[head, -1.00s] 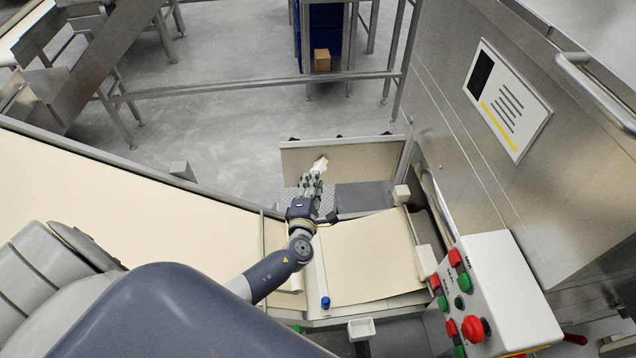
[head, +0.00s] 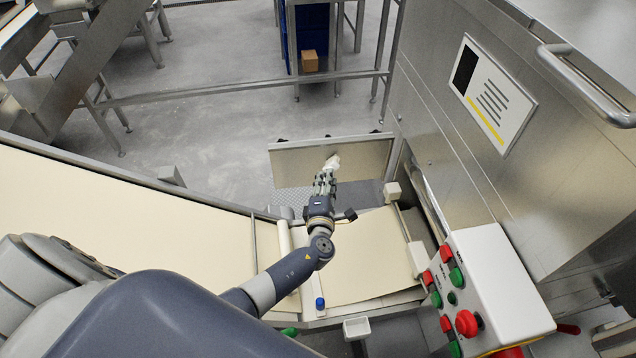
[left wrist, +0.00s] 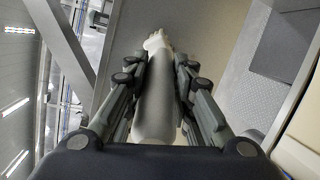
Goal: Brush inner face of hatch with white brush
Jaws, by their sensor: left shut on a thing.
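My left gripper (head: 325,185) is shut on the white brush (head: 332,163) beyond the far end of the belt. The brush also shows in the left wrist view (left wrist: 155,95), its pale handle between the fingers and its head pointing away. The hatch (head: 290,165) is a flat tan-grey metal panel standing past the belt end. The brush head overlaps the face of the hatch that I see; I cannot tell if it touches. In the left wrist view the hatch (left wrist: 205,40) fills the area ahead of the brush. My right gripper is not in view.
A cream belt (head: 110,215) runs in from the left, with a shorter belt section (head: 370,255) under my arm. A control box (head: 480,280) with red and green buttons stands at right, beside a tall steel machine (head: 440,120). A blue-capped item (head: 320,303) stands near the belt.

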